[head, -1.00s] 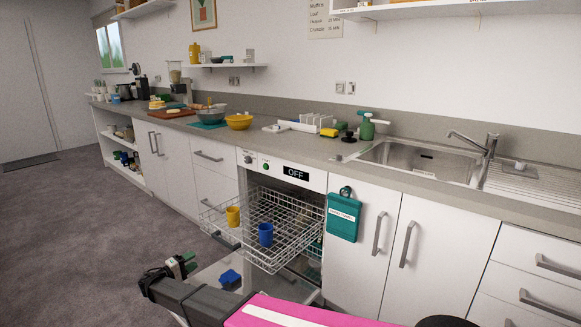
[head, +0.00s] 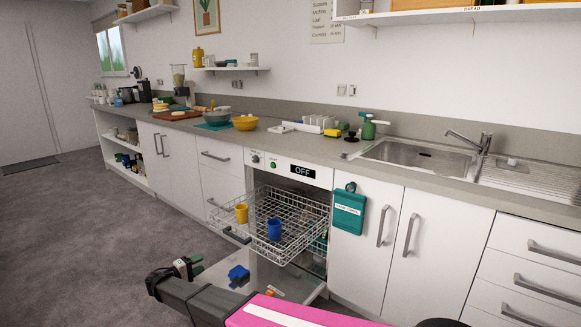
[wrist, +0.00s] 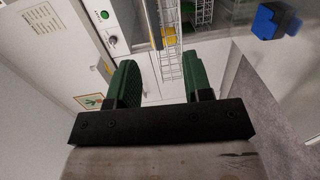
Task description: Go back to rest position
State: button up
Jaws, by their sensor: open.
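My gripper (wrist: 156,82) is open in the wrist view, with its two green fingers apart and nothing between them. In the head view my gripper (head: 188,268) is at the end of my arm in the lower left, in front of the open dishwasher. The pulled-out dishwasher rack (head: 295,222) holds a yellow cup (head: 241,213) and a blue cup (head: 274,230). A blue item (head: 238,276) lies lower, by the open dishwasher door (head: 290,283); it also seems to show in the wrist view (wrist: 275,20).
The dishwasher panel (head: 290,168) reads OFF. The counter (head: 300,149) carries bowls, a sink (head: 415,158) and other kitchen items. The grey floor (head: 100,250) on the left is clear.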

jog(key=d+f+m+g+y, duration=0.15)
jog(key=d+m+g, duration=0.55)
jog(key=d, duration=2.8)
jog(key=s+d+r+m+g+y, duration=0.1)
jog(key=s+d+y, duration=0.4)
jog(key=d, duration=0.5)
jog(key=s+d+r+m+g+y, duration=0.2)
jog(key=s+d+r+g+y, duration=0.1)
jog(key=s+d, duration=0.5)
jog(key=d+g+y, duration=0.1)
jog(key=d+g, duration=0.1)
jog(key=d, duration=0.1)
jog(key=shift+s+d+y, duration=0.25)
jog(key=shift+d+y, duration=0.05)
jog(key=shift+y, duration=0.05)
